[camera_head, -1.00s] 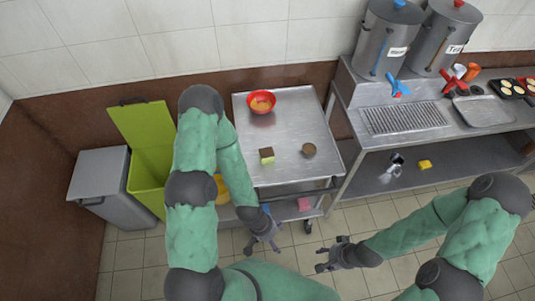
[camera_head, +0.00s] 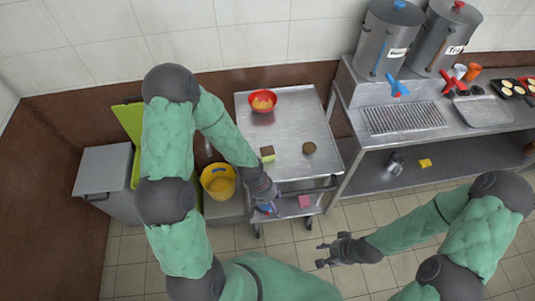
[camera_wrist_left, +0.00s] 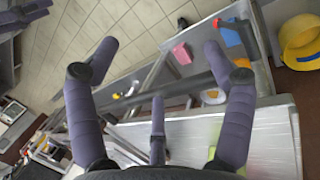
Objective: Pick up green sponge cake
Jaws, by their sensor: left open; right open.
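A small block with a brown top (camera_head: 267,150) and a yellow-green side (camera_head: 269,158) sits on the metal cart top (camera_head: 290,125), left of a round brown piece (camera_head: 309,148). It appears to be the green sponge cake. In the left wrist view a bit of green (camera_wrist_left: 212,152) shows beside a finger, mostly hidden. My left gripper (camera_head: 266,207) is at the cart's front edge, nearer to me than the block and apart from it. In its wrist view the gripper (camera_wrist_left: 158,75) has spread fingers with nothing between them. My right gripper (camera_head: 325,253) is open and empty over the floor.
A red bowl (camera_head: 262,100) stands at the cart's back left. A pink block (camera_head: 305,201) lies on the lower shelf. A yellow bucket (camera_head: 218,182) stands left of the cart.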

